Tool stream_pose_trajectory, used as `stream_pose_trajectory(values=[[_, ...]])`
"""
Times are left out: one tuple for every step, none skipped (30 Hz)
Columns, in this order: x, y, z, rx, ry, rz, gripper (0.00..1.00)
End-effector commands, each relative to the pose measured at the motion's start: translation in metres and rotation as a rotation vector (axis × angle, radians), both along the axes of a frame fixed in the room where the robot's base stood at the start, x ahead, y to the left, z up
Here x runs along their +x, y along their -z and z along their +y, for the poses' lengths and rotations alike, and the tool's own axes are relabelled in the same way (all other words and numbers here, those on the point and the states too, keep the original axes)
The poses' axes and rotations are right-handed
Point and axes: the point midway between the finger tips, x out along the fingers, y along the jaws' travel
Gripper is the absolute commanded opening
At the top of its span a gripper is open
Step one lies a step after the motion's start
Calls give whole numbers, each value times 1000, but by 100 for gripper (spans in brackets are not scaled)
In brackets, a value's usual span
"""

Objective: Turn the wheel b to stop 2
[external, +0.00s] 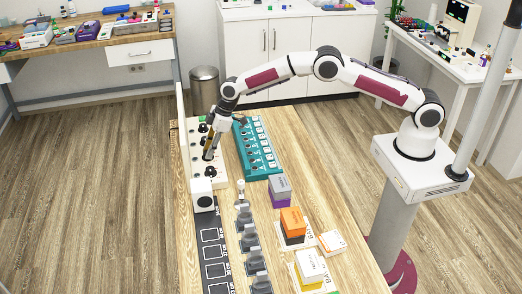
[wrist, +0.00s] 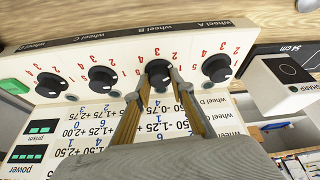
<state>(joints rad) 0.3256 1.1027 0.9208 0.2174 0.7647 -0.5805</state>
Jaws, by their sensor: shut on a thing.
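A pale panel (wrist: 130,50) with a row of black knobs fills the upper wrist view, its lettering upside down. Wheel b (wrist: 159,70) is the black knob second from the right, with small red numbers around it. My gripper (wrist: 160,84) has its two fingers closed on opposite sides of this knob. I cannot read for sure which number its mark points at. In the external view my gripper (external: 208,152) reaches down to the panel (external: 221,172) on the table; the fingers partly hide the knob there.
Wheel A (wrist: 217,67) is just right of my fingers and wheel C (wrist: 103,78) just left. A white box (wrist: 278,82) stands at the panel's right end. A teal rack (external: 257,150) lies beside the panel. Coloured boxes (external: 293,222) stand nearer on the table.

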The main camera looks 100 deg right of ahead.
Motion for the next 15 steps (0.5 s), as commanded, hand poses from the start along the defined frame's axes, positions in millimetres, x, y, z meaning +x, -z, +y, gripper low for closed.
stream_pose_trajectory(values=[[0, 0, -1, -1, -22, -1, 2], [0, 0, -1, 0, -37, -1, 2], [0, 0, -1, 0, -55, -1, 2], [0, 0, -1, -1, -70, -1, 2], [0, 0, -1, 0, -82, 0, 2], [1, 0, -1, -1, -98, -1, 2], [0, 0, -1, 0, -108, -1, 2], [0, 0, -1, 0, -119, -1, 2], [0, 1, -2, 1, -131, 1, 2], [0, 1, -2, 0, -141, 1, 2], [0, 1, -2, -1, -148, 0, 2], [0, 0, -2, -1, -157, 0, 2], [0, 0, -2, -1, -163, -1, 2], [0, 0, -2, -1, -167, -1, 2], [0, 0, -2, 0, -173, -1, 2]])
